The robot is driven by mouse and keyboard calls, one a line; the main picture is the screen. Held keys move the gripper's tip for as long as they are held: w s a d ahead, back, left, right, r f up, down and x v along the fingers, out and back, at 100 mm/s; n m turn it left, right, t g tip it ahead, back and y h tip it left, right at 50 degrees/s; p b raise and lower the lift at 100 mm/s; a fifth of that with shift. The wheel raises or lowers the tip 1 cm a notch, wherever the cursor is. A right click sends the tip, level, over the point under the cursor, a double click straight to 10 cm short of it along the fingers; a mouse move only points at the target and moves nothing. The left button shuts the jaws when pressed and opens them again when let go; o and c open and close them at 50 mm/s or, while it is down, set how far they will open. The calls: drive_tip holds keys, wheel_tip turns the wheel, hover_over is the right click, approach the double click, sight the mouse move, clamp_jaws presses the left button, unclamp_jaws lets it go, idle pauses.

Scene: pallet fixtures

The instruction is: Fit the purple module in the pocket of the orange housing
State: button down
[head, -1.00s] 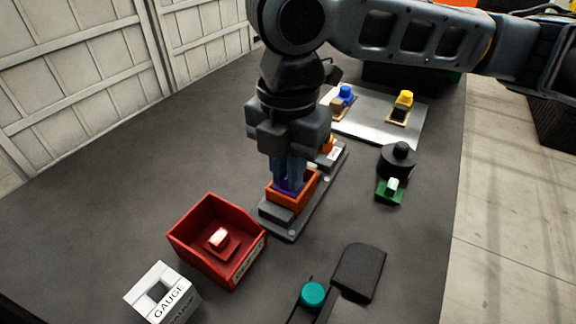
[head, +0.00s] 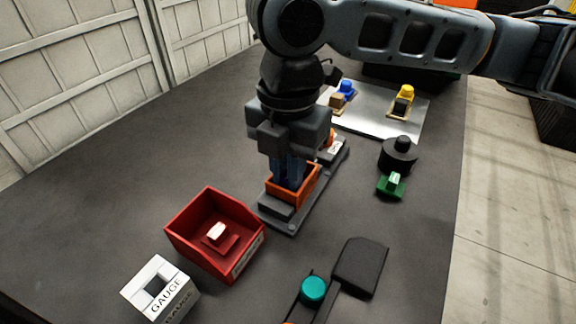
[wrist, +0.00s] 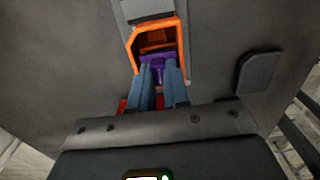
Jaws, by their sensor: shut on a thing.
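The orange housing (head: 309,190) is an open-topped box on a dark grey base plate in the middle of the table. It also shows in the wrist view (wrist: 134,45) as an orange frame. My gripper (head: 287,182) points down into the housing, with its blue-grey fingertips below or level with the rim. In the wrist view the fingers are shut on the purple module (wrist: 158,66), which lies within the housing's near end. In the head view the module is hidden by the fingers and housing wall. I cannot tell whether it is fully seated.
A red bin (head: 186,236) holding a red-and-white part stands left of the base plate. A white gauge block (head: 160,290) is at front left. A teal button (head: 313,289) is in front. A black knob (head: 398,155) and green piece (head: 391,186) stand right. A silver plate (head: 375,127) lies behind.

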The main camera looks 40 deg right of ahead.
drive_tip(key=shift+f+b, duration=0.3)
drive_tip(key=shift+f, duration=0.15)
idle(0.3)
drive_tip(key=c, duration=1.2)
unclamp_jaws()
drive_tip(key=shift+c, duration=0.6)
drive_tip(key=shift+o, duration=0.3)
drive_tip(key=shift+r, duration=0.1)
drive_tip(key=shift+r+p, duration=3.55)
drive_tip(key=shift+r, duration=0.4)
